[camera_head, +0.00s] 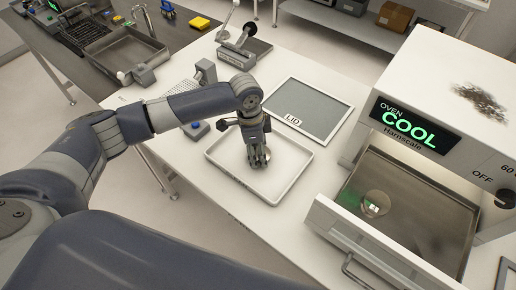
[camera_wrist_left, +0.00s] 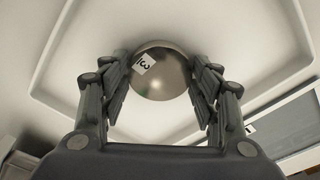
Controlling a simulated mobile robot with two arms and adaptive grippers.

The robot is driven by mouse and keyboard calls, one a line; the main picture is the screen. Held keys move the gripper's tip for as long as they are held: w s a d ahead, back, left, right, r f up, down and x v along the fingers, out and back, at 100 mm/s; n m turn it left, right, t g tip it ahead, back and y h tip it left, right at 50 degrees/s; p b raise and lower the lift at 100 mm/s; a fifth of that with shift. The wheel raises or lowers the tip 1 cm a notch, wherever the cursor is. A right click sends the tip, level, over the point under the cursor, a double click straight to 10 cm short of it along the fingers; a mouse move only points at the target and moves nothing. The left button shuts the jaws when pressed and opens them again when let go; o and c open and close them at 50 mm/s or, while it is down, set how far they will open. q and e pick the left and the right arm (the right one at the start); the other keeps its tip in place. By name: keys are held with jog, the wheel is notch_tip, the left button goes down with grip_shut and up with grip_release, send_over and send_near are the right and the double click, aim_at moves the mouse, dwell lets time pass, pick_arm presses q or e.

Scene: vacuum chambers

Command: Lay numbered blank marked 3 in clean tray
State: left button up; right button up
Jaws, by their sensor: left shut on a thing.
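The round, shiny metal blank (camera_wrist_left: 160,72) bears a small white label that reads 3. My left gripper (camera_wrist_left: 160,88) is shut on it, with the fingers on either side of the blank in the left wrist view. In the head view the left gripper (camera_head: 258,158) points down over the white, shallow clean tray (camera_head: 285,190), inside its rim. The fingers mostly hide the blank there. I cannot tell whether the blank touches the tray floor. My right gripper is not in view.
A grey lid (camera_head: 308,108) labelled LID lies behind the tray. At right, an oven (camera_head: 440,110) reading COOL has its drawer (camera_head: 410,215) open, with a round shiny piece (camera_head: 375,204) inside. A blue-based button (camera_head: 196,129) sits left of the tray.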

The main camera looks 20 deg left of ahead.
pick_arm(q)
jog(key=o, duration=1.5)
jog(key=shift+f, duration=0.1)
jog(key=shift+c, duration=0.2)
notch_tip(320, 180, up, 12)
jog(key=a+b, duration=0.1)
jog(key=b, duration=0.1)
jog(key=shift+s+a+b, duration=0.15)
jog(key=shift+s+b, duration=0.15)
jog(key=shift+b, duration=0.05)
